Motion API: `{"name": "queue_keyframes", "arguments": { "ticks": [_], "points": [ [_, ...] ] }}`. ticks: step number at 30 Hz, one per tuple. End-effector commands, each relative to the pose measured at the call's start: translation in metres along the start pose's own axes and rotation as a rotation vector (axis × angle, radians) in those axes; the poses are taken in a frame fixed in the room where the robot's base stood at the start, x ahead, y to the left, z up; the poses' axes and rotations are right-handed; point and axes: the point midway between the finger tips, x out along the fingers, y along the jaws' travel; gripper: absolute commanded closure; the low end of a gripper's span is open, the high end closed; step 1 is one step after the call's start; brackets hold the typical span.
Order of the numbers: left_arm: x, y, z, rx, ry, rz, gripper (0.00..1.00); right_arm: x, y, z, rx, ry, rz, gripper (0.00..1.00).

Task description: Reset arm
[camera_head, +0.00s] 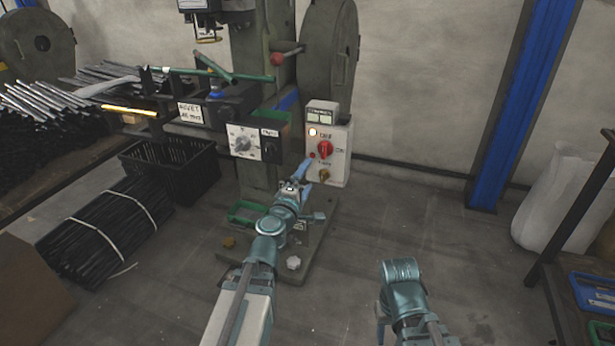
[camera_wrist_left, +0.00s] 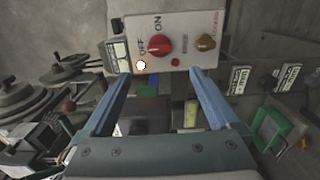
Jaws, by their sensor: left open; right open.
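My left gripper (camera_head: 310,170) reaches in from the lower left to the front of the white control box (camera_head: 341,165). In the left wrist view, my left gripper (camera_wrist_left: 160,78) has its two blue fingers spread apart with nothing between them. The box carries a red rotary knob (camera_head: 325,149) by OFF and ON labels, a lit lamp (camera_head: 313,132) and a yellow knob (camera_head: 324,174). The red knob (camera_wrist_left: 160,45) and yellow knob (camera_wrist_left: 205,42) also show beyond the fingertips in the wrist view.
A black crate (camera_head: 170,172) and a strapped bundle of dark rods (camera_head: 105,232) lie to the left. A blue post (camera_head: 522,105) and a white sack (camera_head: 560,205) stand at the right. Open floor lies between.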

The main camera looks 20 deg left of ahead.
Motion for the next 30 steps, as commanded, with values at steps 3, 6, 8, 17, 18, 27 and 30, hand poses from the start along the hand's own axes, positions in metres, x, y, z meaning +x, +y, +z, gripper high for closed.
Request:
{"name": "queue_keyframes", "arguments": {
  "ticks": [3, 6, 8, 17, 18, 27, 30],
  "points": [
    [0.000, 0.000, 0.001, 0.003, -0.003, -0.001, 0.05, 0.000, 0.000, 0.000, 0.000, 0.000, 0.000, 0.50],
    [0.001, -0.003, 0.014, 0.052, -0.051, -0.013, 0.05, 0.000, 0.000, 0.000, 0.000, 0.000, 0.000, 0.50],
    [0.000, -0.009, 0.031, 0.122, -0.118, -0.033, 0.05, 0.000, 0.000, 0.000, 0.000, 0.000, 0.000, 0.50],
    [-0.050, -0.114, 0.129, 0.692, -0.665, -0.363, 0.05, 0.000, 0.000, 0.000, 0.000, 0.000, 0.000, 0.50],
    [-0.062, -0.131, 0.132, 0.763, -0.732, -0.431, 0.05, 0.000, 0.000, 0.000, 0.000, 0.000, 0.000, 0.50],
    [-0.156, -0.212, 0.092, 1.130, -1.054, -0.962, 0.05, 0.000, 0.000, 0.000, 0.000, 0.000, 0.000, 0.50],
    [-0.183, -0.220, 0.070, 1.203, -1.105, -1.136, 0.05, 0.000, 0.000, 0.000, 0.000, 0.000, 0.000, 0.50]
  ]
}}
